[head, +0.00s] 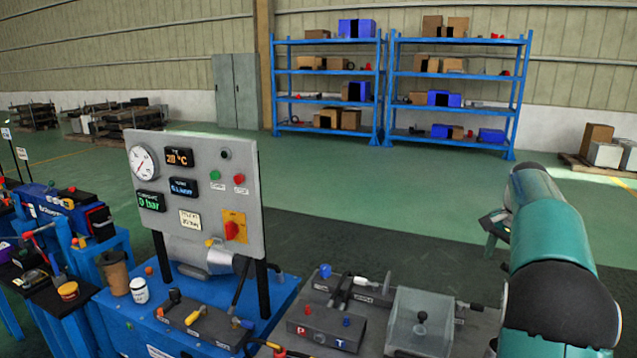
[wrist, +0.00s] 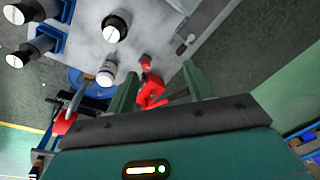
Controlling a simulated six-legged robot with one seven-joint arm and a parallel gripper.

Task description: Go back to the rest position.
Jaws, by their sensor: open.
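My gripper (wrist: 160,72) shows in the wrist view with its two green fingers apart. A red part (wrist: 151,92) appears between the fingers in the picture. I cannot tell how far it is from them, and nothing is visibly clamped. In the head view my teal and black arm fills the right side, and its gripper end is out of frame.
A grey gauge panel (head: 190,228) stands on a blue bench (head: 135,310) at the left front. A grey bench top with valves and a clear box (head: 420,318) lies beside my arm. Blue shelves (head: 330,72) stand far back. Green floor (head: 400,180) between is open.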

